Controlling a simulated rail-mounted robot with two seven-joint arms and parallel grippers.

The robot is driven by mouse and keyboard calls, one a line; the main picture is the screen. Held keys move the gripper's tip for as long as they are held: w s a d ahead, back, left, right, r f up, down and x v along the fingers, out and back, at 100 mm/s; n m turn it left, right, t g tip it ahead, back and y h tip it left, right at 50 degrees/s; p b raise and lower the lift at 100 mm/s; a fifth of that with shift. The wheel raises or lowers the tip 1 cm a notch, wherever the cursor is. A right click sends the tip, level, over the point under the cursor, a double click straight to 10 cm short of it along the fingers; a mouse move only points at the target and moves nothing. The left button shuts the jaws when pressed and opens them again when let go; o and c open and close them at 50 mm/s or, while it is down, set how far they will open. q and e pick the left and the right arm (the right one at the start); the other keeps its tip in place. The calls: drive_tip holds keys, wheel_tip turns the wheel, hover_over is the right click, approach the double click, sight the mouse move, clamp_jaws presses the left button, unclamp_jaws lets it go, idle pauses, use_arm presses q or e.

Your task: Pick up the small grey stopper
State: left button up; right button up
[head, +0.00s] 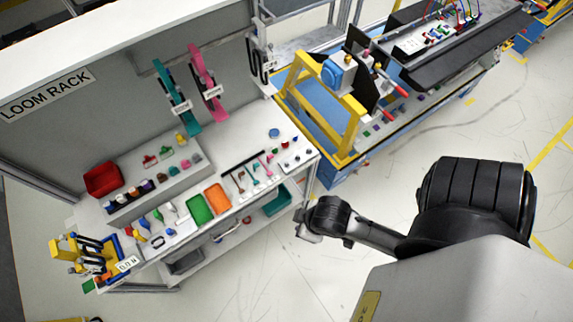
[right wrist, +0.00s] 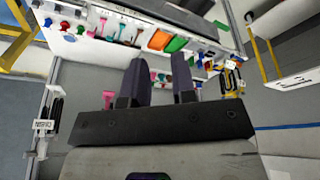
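Several very small parts, some grey or dark, stand on a pale plate (head: 296,156) at the right end of the white worktop in the head view. They are too small for me to tell which one is the grey stopper. My right gripper (head: 306,228) is off the worktop's front right corner in the head view, apart from all the parts. In the right wrist view its two dark fingers (right wrist: 161,70) stand apart with nothing held between them. My left gripper is not in view.
The white worktop (head: 185,232) carries a green tray (head: 199,210), an orange tray (head: 217,198) and many small parts. A red bin (head: 102,179) stands at the left. A yellow frame (head: 318,108) on a blue bench rises beyond the right end. Floor before the worktop is clear.

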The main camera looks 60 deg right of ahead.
drive_tip(key=o, duration=0.4)
